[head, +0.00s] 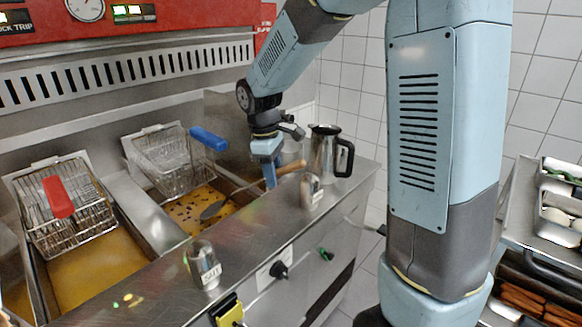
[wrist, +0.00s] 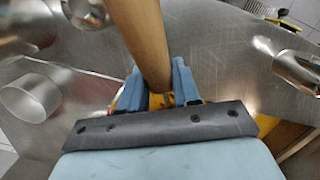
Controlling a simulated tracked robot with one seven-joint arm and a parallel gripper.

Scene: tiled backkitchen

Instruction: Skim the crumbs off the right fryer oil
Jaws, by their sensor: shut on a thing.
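The right fryer vat holds yellow oil (head: 188,213) with many dark crumbs scattered on it. A skimmer has a dark round head (head: 212,210) and a wooden handle (head: 291,167), which also fills the top of the wrist view (wrist: 140,38). My gripper (head: 270,181) is shut on the handle, at the vat's right end. In the wrist view its blue fingers (wrist: 157,88) flank the wood. The skimmer head is low over the oil at the vat's front side; I cannot tell whether it touches the oil. The blue-handled basket (head: 165,163) hangs at the vat's back.
The left vat (head: 95,270) has a red-handled basket (head: 65,212). A metal jug (head: 323,155) and metal cup (head: 311,191) stand on the steel ledge beside my gripper; another cup (head: 203,264) stands nearer. A cart with food trays (head: 545,240) is at right.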

